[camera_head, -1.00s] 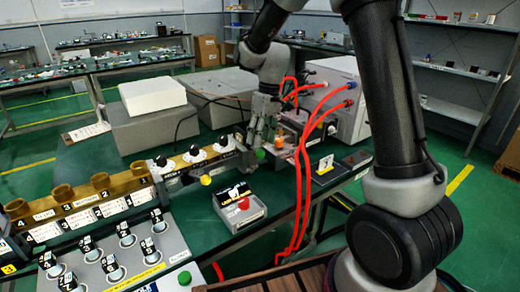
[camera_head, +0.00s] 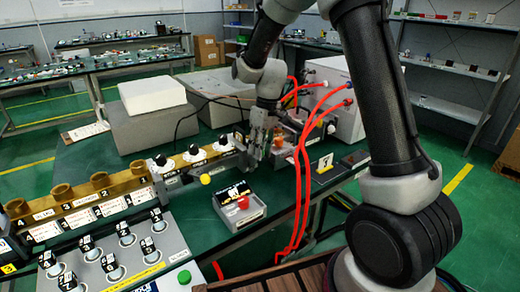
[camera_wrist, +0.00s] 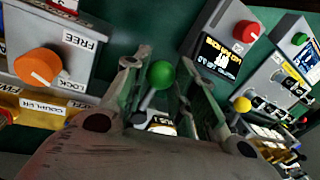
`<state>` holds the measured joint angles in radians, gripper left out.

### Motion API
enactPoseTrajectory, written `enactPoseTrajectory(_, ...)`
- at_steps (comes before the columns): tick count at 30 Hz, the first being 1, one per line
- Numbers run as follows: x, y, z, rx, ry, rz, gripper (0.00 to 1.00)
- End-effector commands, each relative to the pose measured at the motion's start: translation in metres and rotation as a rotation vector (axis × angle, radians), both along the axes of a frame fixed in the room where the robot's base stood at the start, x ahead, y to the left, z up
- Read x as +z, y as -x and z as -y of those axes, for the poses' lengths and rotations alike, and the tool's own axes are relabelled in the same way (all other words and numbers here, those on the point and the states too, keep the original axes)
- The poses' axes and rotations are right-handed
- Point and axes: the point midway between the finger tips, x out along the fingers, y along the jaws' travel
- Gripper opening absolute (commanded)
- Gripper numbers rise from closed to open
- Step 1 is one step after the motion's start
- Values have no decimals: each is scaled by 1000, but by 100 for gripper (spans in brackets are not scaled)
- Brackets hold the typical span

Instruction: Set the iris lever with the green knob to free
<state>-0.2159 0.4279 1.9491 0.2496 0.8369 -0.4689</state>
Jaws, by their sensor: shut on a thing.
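The green knob (camera_wrist: 161,74) shows in the wrist view on a thin stem, between the two fingers of my gripper (camera_wrist: 160,80). My gripper is shut on the green-knob lever; the exact contact is hard to see. In the head view my gripper (camera_head: 262,148) is low at the right end of the brass-coloured rail (camera_head: 130,181), and it hides the green knob. The lever's markings and setting cannot be read. An orange knob (camera_wrist: 38,67) on a grey box beside it has FREE and LOCK labels; this box is left of my fingers in the wrist view.
A small box with a red knob (camera_head: 243,203) and a dark display stands in front. A yellow knob (camera_head: 205,179) sticks out from the rail's front. Red hoses (camera_head: 299,185) hang right of my gripper. A panel with several switches (camera_head: 122,250) lies front left.

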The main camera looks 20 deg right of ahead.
Motion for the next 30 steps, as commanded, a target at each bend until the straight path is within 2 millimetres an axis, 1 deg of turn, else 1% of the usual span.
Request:
enactPoseTrajectory(8,0,-1,2,35,0,0,0)
enactPoseTrajectory(14,0,-3,7,138,-1,-1,0)
enactPoseTrajectory(30,0,-23,29,628,0,-1,0)
